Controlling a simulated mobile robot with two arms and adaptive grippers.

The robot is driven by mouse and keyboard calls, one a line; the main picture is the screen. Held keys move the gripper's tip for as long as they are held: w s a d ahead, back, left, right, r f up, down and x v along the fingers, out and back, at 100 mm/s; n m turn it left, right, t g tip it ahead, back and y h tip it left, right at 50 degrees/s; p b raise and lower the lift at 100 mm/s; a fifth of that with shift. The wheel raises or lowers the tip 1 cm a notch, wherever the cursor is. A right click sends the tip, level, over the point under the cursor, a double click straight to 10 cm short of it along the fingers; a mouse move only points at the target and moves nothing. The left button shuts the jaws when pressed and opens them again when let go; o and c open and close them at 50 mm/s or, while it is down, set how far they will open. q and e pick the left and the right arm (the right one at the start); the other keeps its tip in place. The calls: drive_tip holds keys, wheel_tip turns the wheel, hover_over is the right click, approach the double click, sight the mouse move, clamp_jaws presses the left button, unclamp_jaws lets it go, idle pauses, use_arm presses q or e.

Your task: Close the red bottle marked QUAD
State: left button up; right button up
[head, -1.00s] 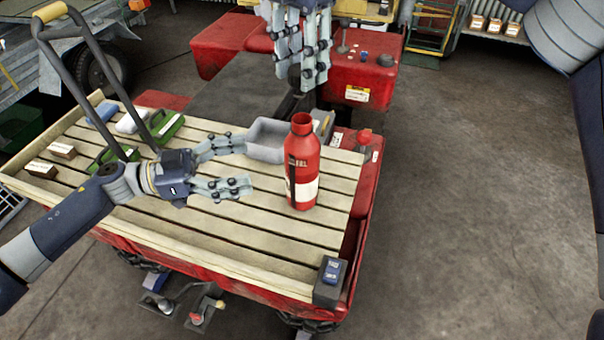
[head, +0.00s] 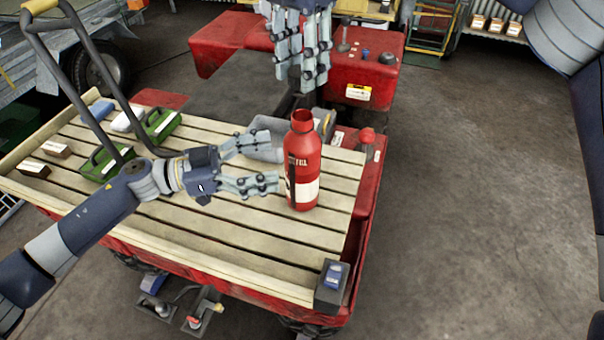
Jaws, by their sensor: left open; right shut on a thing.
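The red bottle (head: 303,165) stands upright on the slatted wooden deck, with a white label band and dark lettering only partly readable. Its neck is uncovered and the mouth is open. My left gripper (head: 274,162) is open just left of the bottle, with its fingers pointing at the bottle's side; the lower finger's tip is very near it. My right gripper (head: 308,78) is above and behind the bottle's mouth, pointing down. It is shut on a small dark thing, probably the cap, which its fingers almost wholly hide now.
A grey tray (head: 262,150) lies behind my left gripper. Green boxes (head: 160,125), small brown boxes (head: 33,168) and a black handle frame (head: 75,95) are at the left. A blue-switched box (head: 332,285) sits at the front right corner. The deck in front of the bottle is clear.

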sight(300, 155)
use_arm(q)
drive_tip(key=x, duration=0.7)
drive_tip(key=shift+s, duration=0.1)
drive_tip(key=shift+c, duration=0.2)
use_arm(e)
drive_tip(key=shift+s, duration=0.1)
use_arm(q)
drive_tip(key=c, duration=1.6)
drive_tip(key=shift+o, duration=0.2)
use_arm(e)
drive_tip(key=shift+f, duration=2.45)
drive_tip(key=shift+f, duration=0.85)
drive_tip(key=shift+f, duration=0.55)
